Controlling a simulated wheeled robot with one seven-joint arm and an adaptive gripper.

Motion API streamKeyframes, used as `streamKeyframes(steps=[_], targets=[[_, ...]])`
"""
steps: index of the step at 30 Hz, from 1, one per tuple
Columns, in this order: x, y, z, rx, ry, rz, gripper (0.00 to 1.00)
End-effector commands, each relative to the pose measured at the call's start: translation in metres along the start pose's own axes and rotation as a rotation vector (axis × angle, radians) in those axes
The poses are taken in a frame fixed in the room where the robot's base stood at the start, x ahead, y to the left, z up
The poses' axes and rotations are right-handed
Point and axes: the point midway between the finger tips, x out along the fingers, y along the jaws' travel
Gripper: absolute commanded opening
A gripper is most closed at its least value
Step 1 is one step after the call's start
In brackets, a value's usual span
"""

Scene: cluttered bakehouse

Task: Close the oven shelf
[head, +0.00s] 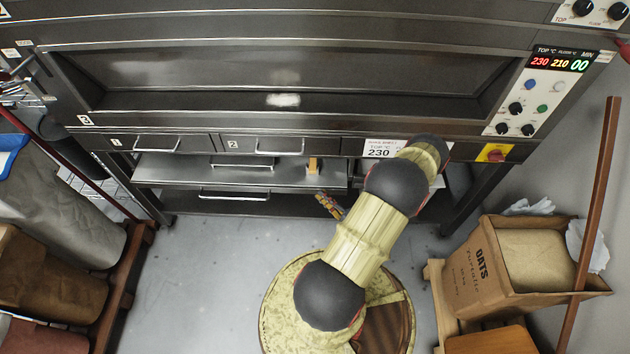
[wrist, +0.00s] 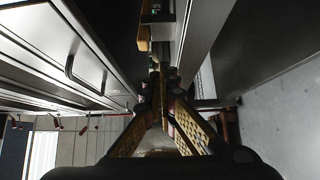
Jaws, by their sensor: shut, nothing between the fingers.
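Under the oven (head: 290,75), a light grey metal shelf (head: 185,172) sticks out below the drawer fronts. Its front edge faces the open floor, and a bar handle (head: 235,194) shows just at or below that edge; I cannot tell whether it belongs to this shelf or the dark one below. My gripper (head: 322,198) is shut and empty, low in front of the shelf's right part. In the wrist view its fingers (wrist: 162,90) meet close to a dark edge. I cannot tell whether they touch it. My arm hides the shelf area at the right.
A small tan block (head: 313,166) stands at the shelf's right part. Two drawers with handles (head: 280,147) are above. An oats box (head: 530,260) and a leaning wooden pole (head: 590,210) are at right, sacks (head: 60,200) at left. Floor (head: 210,270) at centre left is clear.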

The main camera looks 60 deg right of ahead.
Motion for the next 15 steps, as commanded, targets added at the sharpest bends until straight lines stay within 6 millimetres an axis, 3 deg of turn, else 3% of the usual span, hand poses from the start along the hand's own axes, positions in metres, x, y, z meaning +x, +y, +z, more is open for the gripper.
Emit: streamKeyframes(steps=[10,15], targets=[[0.053,-0.001,-0.002,-0.002,0.005,0.000,0.00],[0.070,-0.001,0.018,-0.005,0.002,0.001,0.00]])
